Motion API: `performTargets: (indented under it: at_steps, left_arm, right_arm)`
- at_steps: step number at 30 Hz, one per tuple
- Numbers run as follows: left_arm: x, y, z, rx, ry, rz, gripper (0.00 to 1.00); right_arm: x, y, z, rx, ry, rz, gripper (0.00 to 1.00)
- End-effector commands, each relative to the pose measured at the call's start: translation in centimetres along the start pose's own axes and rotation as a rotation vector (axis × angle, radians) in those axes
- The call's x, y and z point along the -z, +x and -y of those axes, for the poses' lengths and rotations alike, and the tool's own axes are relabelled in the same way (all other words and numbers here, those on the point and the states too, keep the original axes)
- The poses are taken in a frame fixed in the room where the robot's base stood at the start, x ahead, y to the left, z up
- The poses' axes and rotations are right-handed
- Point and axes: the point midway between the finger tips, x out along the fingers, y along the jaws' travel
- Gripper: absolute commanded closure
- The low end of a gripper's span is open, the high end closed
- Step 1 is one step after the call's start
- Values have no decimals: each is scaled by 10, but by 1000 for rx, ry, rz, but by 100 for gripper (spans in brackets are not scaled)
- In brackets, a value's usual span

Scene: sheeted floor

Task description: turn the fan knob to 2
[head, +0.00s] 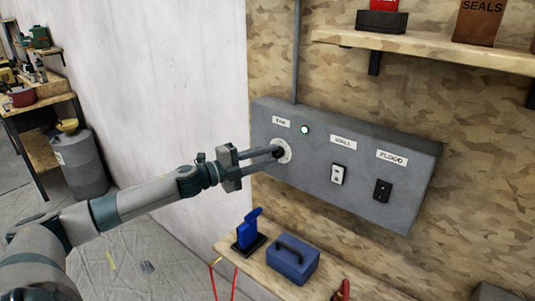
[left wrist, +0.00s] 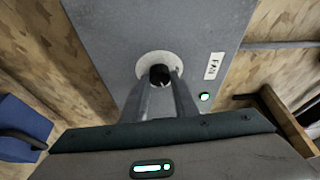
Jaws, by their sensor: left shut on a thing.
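The fan knob is a small black knob on a pale round dial (head: 286,156) at the left of a grey control box (head: 315,185), below the "FAN" label (head: 281,122). My left gripper (head: 278,153) reaches in from the left and is shut on the fan knob. In the left wrist view the two fingers stand on either side of the black knob (left wrist: 159,74), in front of the pale dial (left wrist: 147,68). A lit green lamp (head: 305,129) is beside the label. The knob's pointer and the dial numbers are too small to read. My right gripper is not in view.
The box also bears a "WALL" switch (head: 338,174) and a black "FLOOD" switch (head: 382,190). A shelf (head: 430,48) is above. Below, a bench (head: 262,276) holds a blue toolbox (head: 292,260) and a blue tool (head: 248,231). Open floor lies at the lower left.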

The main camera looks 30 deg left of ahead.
Motion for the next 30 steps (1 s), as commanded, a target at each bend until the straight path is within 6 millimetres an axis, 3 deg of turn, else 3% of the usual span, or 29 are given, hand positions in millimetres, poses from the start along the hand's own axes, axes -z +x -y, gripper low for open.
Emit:
performTargets:
  at_steps: [9, 23, 24, 25, 30]
  left_arm:
    - [1, 0, 2, -46, 111, -1, 96]
    - [1, 0, 0, -52, 122, -1, 96]
    - [1, 0, 0, -52, 122, -1, 65]
    - [1, 0, 0, -52, 122, -1, 57]
    - [1, 0, 1, -51, 122, -1, 55]
  right_arm:
    - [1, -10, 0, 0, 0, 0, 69]
    - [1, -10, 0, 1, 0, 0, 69]
    - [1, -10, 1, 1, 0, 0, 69]
    - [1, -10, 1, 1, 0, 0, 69]
    - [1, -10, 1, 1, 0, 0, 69]
